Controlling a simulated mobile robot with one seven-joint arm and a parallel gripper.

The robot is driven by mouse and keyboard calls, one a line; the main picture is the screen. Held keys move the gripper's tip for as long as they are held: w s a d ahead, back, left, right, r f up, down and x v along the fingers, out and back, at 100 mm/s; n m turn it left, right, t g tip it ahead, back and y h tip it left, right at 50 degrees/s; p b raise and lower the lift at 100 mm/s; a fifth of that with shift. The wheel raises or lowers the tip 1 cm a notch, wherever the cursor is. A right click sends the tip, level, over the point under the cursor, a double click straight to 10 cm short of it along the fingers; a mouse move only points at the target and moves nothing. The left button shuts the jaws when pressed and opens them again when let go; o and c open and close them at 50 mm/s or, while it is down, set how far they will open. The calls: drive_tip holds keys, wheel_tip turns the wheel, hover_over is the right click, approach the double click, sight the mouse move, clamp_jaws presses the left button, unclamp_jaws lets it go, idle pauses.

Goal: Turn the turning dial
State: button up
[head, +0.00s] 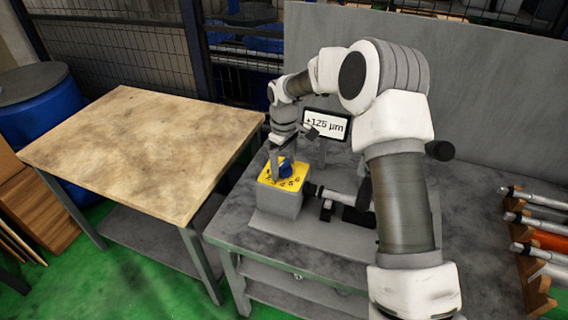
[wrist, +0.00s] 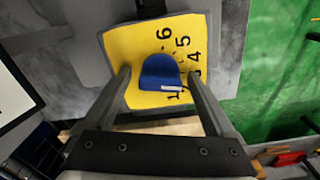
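The blue turning dial (wrist: 160,72) sits on a yellow face (wrist: 118,42) marked with black numbers. A white mark on the dial shows at its lower right in the wrist view, beside the numbers. In the head view the dial (head: 286,169) is on top of a grey box (head: 281,203), partly hidden by my gripper. My gripper (wrist: 158,76) points down at the dial, one finger on each side. The fingers are apart, with a visible gap between them and the dial. In the head view my gripper (head: 281,162) is over the yellow face.
A display (head: 327,125) reading "+125 µm" stands behind the box. Several rods rest on a rack (head: 538,260) at far right. A bare wooden-topped table (head: 140,150) stands at left.

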sight(284, 162)
drive_tip(key=shift+r, duration=0.1)
wheel_tip(284, 162, up, 17)
idle(0.6)
drive_tip(key=shift+r, duration=0.15)
